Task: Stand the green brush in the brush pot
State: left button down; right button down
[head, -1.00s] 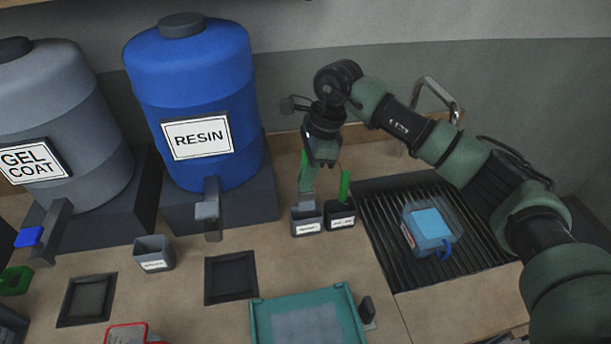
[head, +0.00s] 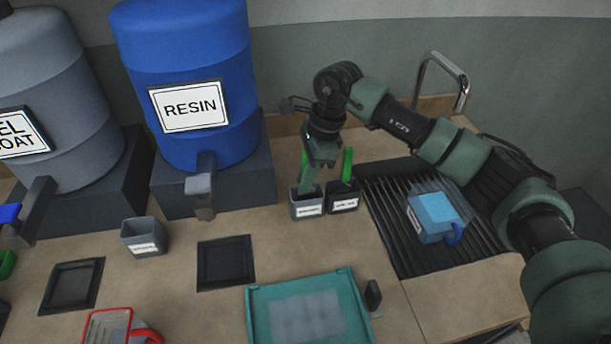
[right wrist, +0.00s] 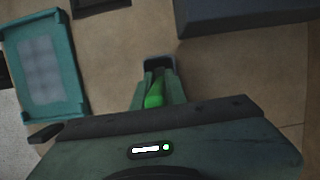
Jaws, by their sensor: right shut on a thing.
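My right gripper (head: 309,184) reaches down over a small grey pot (head: 307,207) with a white label too small to read. It is shut on a green brush (head: 304,161), whose green handle also shows between the fingers in the right wrist view (right wrist: 155,95). The brush is about upright, its lower end hidden by the fingers and the pot's rim; I cannot tell how deep it sits. A dark pot (head: 343,203) stands close on the right with another green handle (head: 347,165) upright in it. My left gripper is not in view.
A blue resin drum (head: 185,60) stands behind left, its tap (head: 200,194) jutting forward. A drain grate (head: 400,225) with a blue container (head: 434,216) is on the right. A teal tray (head: 256,325) lies in front. An empty-looking grey cup (head: 145,237) is left.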

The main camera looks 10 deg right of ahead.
jog(key=c, duration=1.4)
grip_release()
jog(key=shift+o, duration=0.2)
jog(key=b+v, duration=0.2)
jog(key=v, duration=0.5)
jog(key=shift+r, duration=0.35)
jog(key=shift+d, duration=0.1)
